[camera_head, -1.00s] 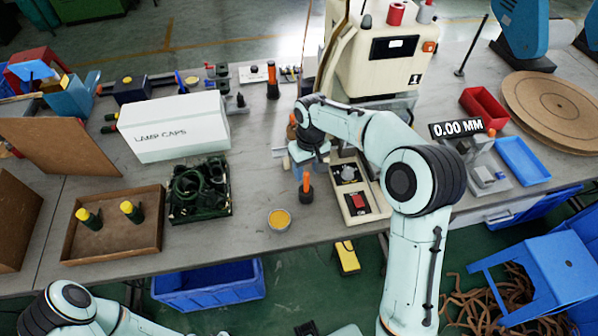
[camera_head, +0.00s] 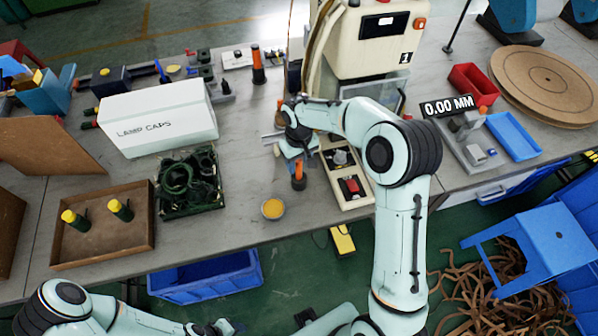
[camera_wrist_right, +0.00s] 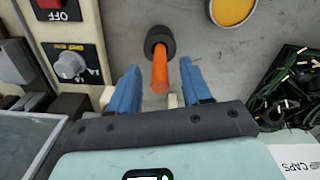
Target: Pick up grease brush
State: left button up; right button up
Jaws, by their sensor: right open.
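The grease brush appears to be the upright orange-handled tool (camera_head: 298,180) with a dark round base, near the bench's front edge. In the right wrist view its orange handle (camera_wrist_right: 160,70) lies between the two blue fingers, with its dark base beyond their tips. My right gripper (camera_head: 296,150) is open just behind the tool; whether the fingers touch the handle I cannot tell. Its open fingers also show in the wrist view (camera_wrist_right: 159,76). The bristles are hidden. A pot of yellow grease (camera_head: 272,208) stands in front. Part of my left gripper (camera_head: 215,328) shows at the bottom edge, its jaws unclear.
A control panel (camera_head: 352,203) with a red switch and knob stands close right of the tool. Left are a dark crate of cables (camera_head: 190,208), a white lamp-caps box (camera_head: 160,120) and a wooden tray (camera_head: 100,240). The cream machine (camera_head: 375,55) stands behind.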

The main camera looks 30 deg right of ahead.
notch_tip(320, 180, down, 2)
jog(key=shift+f, duration=0.2)
grip_shut()
jog(key=shift+r, duration=0.1)
pick_arm(q)
jog(key=w+r+p, duration=0.2)
jog(key=shift+w+r, duration=0.2)
jog(key=shift+r, duration=0.2)
pick_arm(e)
notch_tip(320, 180, up, 20)
